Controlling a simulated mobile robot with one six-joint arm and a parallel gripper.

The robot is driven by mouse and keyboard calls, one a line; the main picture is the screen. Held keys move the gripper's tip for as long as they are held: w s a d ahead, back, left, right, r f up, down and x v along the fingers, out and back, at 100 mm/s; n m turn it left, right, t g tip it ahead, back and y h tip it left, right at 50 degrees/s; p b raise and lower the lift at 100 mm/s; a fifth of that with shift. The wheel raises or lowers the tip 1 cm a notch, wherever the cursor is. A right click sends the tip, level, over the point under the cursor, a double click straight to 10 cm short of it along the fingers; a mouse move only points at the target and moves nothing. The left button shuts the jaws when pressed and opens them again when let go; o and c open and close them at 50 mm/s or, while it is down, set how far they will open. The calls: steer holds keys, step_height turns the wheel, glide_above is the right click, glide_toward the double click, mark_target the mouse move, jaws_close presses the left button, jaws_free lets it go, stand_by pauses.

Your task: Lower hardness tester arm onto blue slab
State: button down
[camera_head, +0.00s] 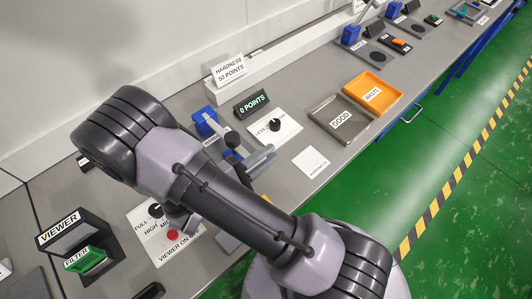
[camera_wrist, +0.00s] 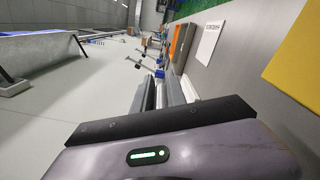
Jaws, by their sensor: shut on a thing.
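The hardness tester (camera_head: 205,122) stands on the bench as a blue block, with a grey arm ending in a dark knob (camera_head: 232,139). In the wrist view the fingers (camera_wrist: 165,95) lie close together above the bench.
A white hardness card (camera_head: 312,162), a grey good tray (camera_head: 338,118) and an orange waste tray (camera_head: 372,94) lie to the right. A "0 POINTS" display (camera_head: 251,105) and a level knob panel (camera_head: 275,127) stand behind. A yellow piece (camera_wrist: 292,60) is near the gripper. The viewer (camera_head: 75,235) is left.

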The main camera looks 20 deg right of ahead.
steer(key=shift+w, duration=0.1)
steer(key=c, duration=1.4)
jaws_free()
steer(key=shift+w+a+f, duration=0.1)
steer(key=p+v, duration=0.3)
steer(key=v, duration=1.4)
steer(key=shift+a, duration=0.15)
